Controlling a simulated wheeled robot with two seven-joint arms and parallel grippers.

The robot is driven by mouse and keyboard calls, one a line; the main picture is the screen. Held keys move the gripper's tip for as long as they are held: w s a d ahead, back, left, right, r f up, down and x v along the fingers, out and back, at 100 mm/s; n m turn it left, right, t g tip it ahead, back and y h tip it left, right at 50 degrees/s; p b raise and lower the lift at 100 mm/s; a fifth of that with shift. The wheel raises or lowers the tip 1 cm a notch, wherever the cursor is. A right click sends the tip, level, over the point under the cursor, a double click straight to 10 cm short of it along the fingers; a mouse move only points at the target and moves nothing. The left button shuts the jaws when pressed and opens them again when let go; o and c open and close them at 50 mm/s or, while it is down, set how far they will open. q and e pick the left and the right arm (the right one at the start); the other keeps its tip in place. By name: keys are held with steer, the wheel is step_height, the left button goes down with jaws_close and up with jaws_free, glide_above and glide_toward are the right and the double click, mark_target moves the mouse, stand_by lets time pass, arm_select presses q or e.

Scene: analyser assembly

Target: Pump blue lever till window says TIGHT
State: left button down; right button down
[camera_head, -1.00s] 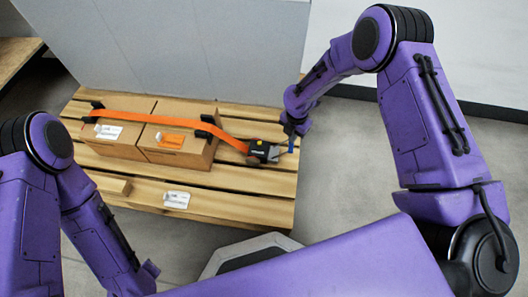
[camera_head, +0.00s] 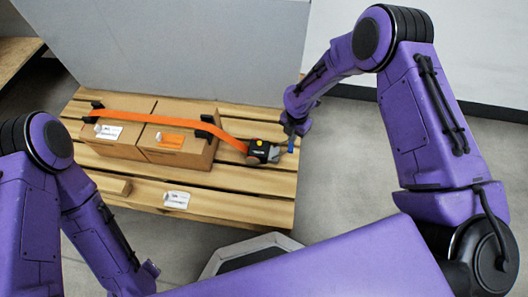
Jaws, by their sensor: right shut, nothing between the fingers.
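The ratchet (camera_head: 258,150), a small dark block with a yellow spot, sits on the right of the pallet, at the end of an orange strap (camera_head: 165,117). The blue lever (camera_head: 291,146) shows as a short blue piece just right of the ratchet. My right gripper (camera_head: 290,130) is shut and empty, just above the blue lever; whether they touch I cannot tell. The window's text is too small to read. My left arm comes down at the lower left, and its gripper is not visible.
Two cardboard boxes (camera_head: 180,145) stand under the strap, with black corner guards, on a wooden pallet (camera_head: 235,207). A grey panel (camera_head: 180,50) rises behind. A white label (camera_head: 176,200) lies at the pallet's front. Grey floor (camera_head: 345,170) is free to the right.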

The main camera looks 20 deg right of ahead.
steer(key=shift+f+b, duration=0.8)
steer(key=shift+f, duration=0.4)
steer(key=shift+a+f, duration=0.1)
steer(key=shift+f, duration=0.35)
steer(key=shift+a+f+b, duration=0.1)
steer(key=shift+f+b, duration=0.1)
steer(key=shift+b, duration=0.1)
steer(key=shift+f+b, duration=0.35)
steer(key=shift+f, duration=0.15)
steer(key=r+p, duration=0.5)
steer(key=shift+d+r, duration=0.2)
steer(key=shift+r, duration=0.05)
steer(key=shift+f, duration=0.1)
